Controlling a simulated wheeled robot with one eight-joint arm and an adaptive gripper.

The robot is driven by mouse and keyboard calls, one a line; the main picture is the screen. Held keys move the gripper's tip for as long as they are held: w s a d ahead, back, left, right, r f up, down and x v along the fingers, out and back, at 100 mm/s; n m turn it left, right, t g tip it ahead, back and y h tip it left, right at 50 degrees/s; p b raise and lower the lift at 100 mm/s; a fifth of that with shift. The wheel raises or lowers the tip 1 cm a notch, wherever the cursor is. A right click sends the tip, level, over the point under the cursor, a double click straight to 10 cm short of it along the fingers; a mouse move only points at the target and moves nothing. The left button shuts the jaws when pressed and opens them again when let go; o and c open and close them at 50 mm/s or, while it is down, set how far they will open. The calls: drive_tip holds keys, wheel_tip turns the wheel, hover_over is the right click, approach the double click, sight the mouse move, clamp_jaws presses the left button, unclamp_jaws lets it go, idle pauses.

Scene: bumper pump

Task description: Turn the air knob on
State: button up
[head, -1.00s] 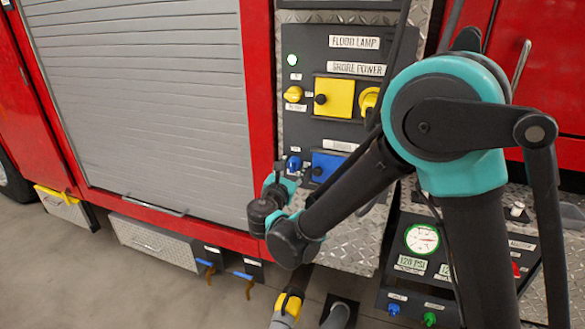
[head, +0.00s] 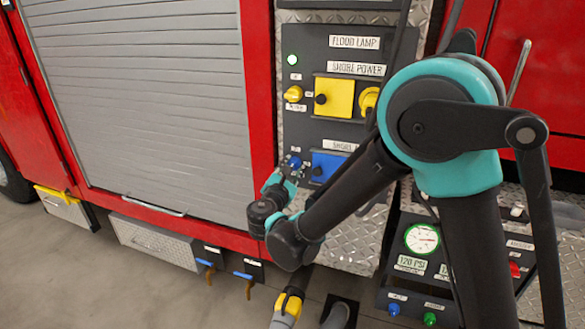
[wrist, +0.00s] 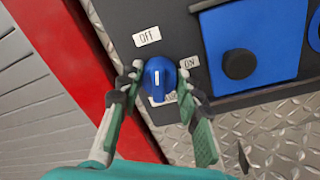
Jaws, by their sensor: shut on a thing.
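The blue air knob (wrist: 160,79) sits on the dark panel in the wrist view, between an OFF label (wrist: 147,37) at its upper left and an ON label (wrist: 189,62) at its right. A white mark on the knob points up. My gripper (wrist: 161,90) is shut on the knob, one finger on each side. In the head view my gripper (head: 288,172) is at the lower left of the panel, at the small blue knob (head: 294,161). A label below the knob is partly hidden.
A blue cover plate (head: 328,166) with a black knob is close to the right of the air knob. A yellow knob (head: 293,94) and yellow plate (head: 340,97) are above. The red frame (wrist: 75,60) and grey shutter (head: 150,100) are to the left.

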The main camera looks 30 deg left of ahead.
drive_tip(key=m, duration=0.7)
drive_tip(key=shift+f+m+h, duration=0.1)
drive_tip(key=shift+m+h, duration=0.2)
drive_tip(key=m, duration=0.3)
drive_tip(key=shift+m, duration=0.4)
drive_tip(key=shift+m+h, duration=0.3)
drive_tip(key=shift+m, duration=1.6)
drive_tip(key=o, duration=1.2)
drive_tip(key=shift+c, duration=0.2)
drive_tip(key=s+d, duration=0.1)
drive_tip(key=s, duration=1.1)
drive_tip(key=shift+d+f, duration=0.15)
drive_tip(key=shift+f, duration=0.25)
